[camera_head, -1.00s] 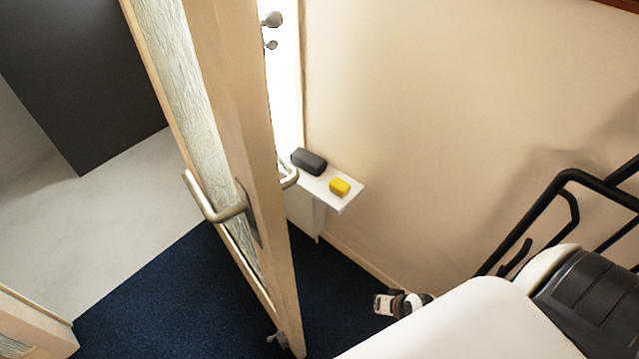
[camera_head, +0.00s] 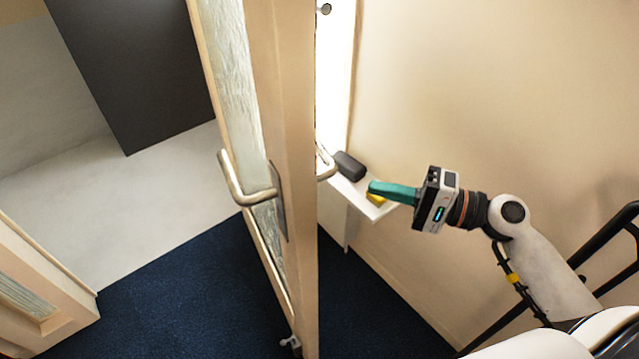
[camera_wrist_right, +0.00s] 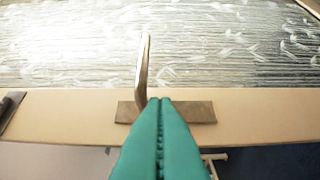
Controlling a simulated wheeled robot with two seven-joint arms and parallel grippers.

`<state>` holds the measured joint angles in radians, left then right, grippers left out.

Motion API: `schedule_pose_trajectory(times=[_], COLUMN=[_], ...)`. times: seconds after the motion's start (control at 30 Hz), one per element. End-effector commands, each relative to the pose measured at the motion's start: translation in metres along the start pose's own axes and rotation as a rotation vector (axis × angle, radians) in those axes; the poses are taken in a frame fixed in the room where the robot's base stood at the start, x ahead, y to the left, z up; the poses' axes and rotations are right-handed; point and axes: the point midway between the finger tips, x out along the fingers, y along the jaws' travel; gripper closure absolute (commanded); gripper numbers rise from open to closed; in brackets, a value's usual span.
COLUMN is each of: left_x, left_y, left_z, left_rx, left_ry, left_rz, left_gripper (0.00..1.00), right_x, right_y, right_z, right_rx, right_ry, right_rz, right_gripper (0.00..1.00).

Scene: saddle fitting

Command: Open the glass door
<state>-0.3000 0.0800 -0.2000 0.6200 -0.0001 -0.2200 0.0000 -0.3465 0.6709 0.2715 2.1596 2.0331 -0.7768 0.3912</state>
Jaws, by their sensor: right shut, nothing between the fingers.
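The glass door (camera_head: 292,120) stands ajar, edge toward me, with a wooden frame and a textured glass pane (camera_head: 228,75). A metal lever handle (camera_head: 240,184) is on its left face, and another lever (camera_head: 325,163) shows on its right side. My right gripper (camera_head: 372,188), with green fingers, is shut and empty to the right of the door, apart from it in the head view. In the right wrist view the shut fingers (camera_wrist_right: 160,102) point toward the door, overlapping the plate of a lever handle (camera_wrist_right: 143,70); contact cannot be told. My left gripper is not in view.
A small white shelf (camera_head: 350,192) on the right wall holds a dark case (camera_head: 349,165) and a yellow block (camera_head: 376,198), partly behind my gripper. Black railing (camera_head: 615,225) stands at right. Blue carpet (camera_head: 180,290) lies clear left of the door, before a doorway opening.

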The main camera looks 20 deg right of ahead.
Motion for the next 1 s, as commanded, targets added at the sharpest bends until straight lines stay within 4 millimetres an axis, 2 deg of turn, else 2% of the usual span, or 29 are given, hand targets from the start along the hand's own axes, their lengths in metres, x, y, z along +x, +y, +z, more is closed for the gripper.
schedule_pose_trajectory(times=[0.43,0.63,1.0], left_x=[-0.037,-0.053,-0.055], left_y=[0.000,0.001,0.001], left_z=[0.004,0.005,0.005], left_rx=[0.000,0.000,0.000], left_ry=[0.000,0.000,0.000], left_rz=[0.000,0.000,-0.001], left_gripper=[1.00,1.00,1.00], right_x=[0.085,0.102,0.109], right_y=[0.005,0.003,-0.001], right_z=[0.001,-0.021,-0.027], right_rx=[-0.002,0.001,-0.001], right_ry=[-0.001,-0.002,-0.003], right_rz=[0.002,-0.001,-0.002], right_gripper=[1.00,1.00,1.00])
